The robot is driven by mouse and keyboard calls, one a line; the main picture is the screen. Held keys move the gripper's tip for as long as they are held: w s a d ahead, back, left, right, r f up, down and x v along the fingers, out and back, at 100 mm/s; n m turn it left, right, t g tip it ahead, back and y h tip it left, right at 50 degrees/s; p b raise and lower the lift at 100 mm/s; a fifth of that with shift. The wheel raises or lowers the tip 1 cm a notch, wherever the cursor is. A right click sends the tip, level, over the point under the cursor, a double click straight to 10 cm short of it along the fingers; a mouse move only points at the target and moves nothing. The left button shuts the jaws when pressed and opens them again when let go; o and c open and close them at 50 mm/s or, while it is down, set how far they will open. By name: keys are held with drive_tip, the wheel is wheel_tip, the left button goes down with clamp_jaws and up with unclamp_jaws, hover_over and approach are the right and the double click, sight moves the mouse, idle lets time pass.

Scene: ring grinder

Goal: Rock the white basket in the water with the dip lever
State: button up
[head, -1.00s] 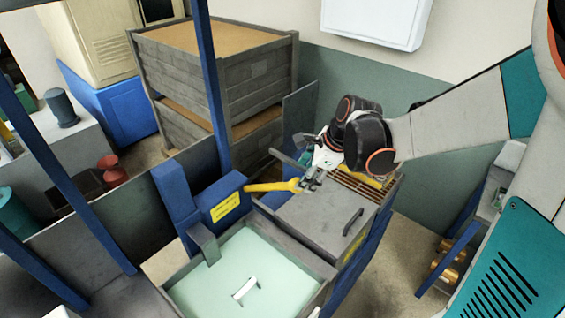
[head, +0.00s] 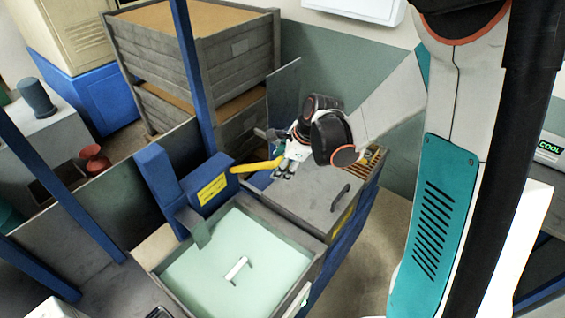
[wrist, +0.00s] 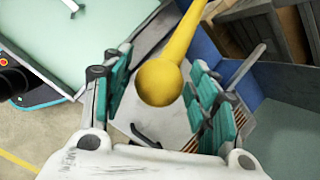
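The dip lever (head: 258,166) is a yellow bar sticking out from a blue box at the tank's back, angled slightly upward to the right. Its round yellow knob (wrist: 160,82) sits between the teal finger pads of my gripper (wrist: 166,95) in the wrist view. The fingers stand apart on both sides of the knob; I see no clear grip on it. In the head view my gripper (head: 286,168) is at the lever's outer end. Of the white basket, only a white handle-like piece (head: 237,268) shows in the pale green water (head: 200,275); the rest is hidden.
The grey tank rim (head: 290,228) surrounds the water. A grey lid with a dark handle (head: 340,197) lies right of the tank, below my gripper. A blue post (head: 195,80) rises behind the blue box (head: 208,188). Wooden crates (head: 190,50) stand at the back.

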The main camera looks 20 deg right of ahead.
clamp_jaws()
drive_tip(key=s+d+f+b, duration=0.1)
drive_tip(key=s+f+b, duration=0.1)
drive_tip(key=f+b, duration=0.3)
drive_tip(key=s+d+f+t+b, duration=0.1)
drive_tip(key=s+d+f+b, duration=0.1)
drive_tip(key=f+b, duration=0.3)
drive_tip(key=shift+s+f+y+b, duration=0.15)
drive_tip(key=shift+s+y+b, duration=0.15)
drive_tip(key=shift+y+b, duration=0.1)
drive_tip(key=shift+o, duration=1.9)
unclamp_jaws()
drive_tip(key=v, duration=0.7)
drive_tip(key=shift+r, duration=0.2)
